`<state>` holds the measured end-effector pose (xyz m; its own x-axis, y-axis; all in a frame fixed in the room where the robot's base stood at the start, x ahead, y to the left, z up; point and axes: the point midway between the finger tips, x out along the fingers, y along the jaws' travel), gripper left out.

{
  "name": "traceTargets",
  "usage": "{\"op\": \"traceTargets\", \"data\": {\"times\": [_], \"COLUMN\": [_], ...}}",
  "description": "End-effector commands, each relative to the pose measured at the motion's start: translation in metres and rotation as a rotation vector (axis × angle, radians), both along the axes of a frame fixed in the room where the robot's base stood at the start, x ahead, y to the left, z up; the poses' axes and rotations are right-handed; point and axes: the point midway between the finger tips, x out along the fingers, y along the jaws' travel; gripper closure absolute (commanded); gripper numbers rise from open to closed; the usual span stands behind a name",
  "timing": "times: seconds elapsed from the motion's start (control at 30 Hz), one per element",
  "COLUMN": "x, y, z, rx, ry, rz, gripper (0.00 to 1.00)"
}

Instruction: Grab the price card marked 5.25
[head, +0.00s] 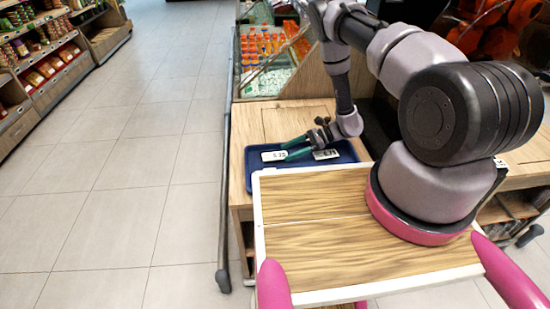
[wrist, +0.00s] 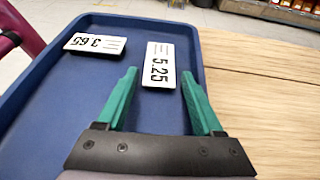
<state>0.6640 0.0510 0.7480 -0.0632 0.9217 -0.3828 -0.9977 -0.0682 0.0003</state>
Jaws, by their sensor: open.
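The price card marked 5.25 (wrist: 158,65) is a white card with dark digits, lying in a blue tray (wrist: 62,95). In the head view the white card in front of my fingertips (head: 273,156) appears to be this one. My gripper (wrist: 159,76) has green fingers and is open and empty. Its fingertips point at the near end of the card, one to each side in the wrist view; I cannot tell whether they touch it.
Another card (head: 326,154) lies in the tray near my gripper's body, its digits too small to read. The wooden counter (wrist: 255,95) beside the tray is bare. Orange bottles (head: 262,43) stand in a display beyond. The tiled floor (head: 120,200) on the left is clear.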

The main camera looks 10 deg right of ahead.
Motion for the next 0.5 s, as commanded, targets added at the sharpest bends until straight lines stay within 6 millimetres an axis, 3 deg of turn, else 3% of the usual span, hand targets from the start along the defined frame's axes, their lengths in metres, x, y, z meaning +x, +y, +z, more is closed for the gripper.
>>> {"op": "traceTargets", "data": {"times": [0.2,0.47,0.5], "x": [-0.003,-0.003,-0.003], "y": [0.028,0.031,0.031], "z": [-0.009,-0.01,-0.01], "rx": [0.0,0.0,0.0], "ry": [0.0,-0.001,-0.001], "rz": [0.003,0.001,0.001], "gripper": [0.31,0.31,0.35]}}
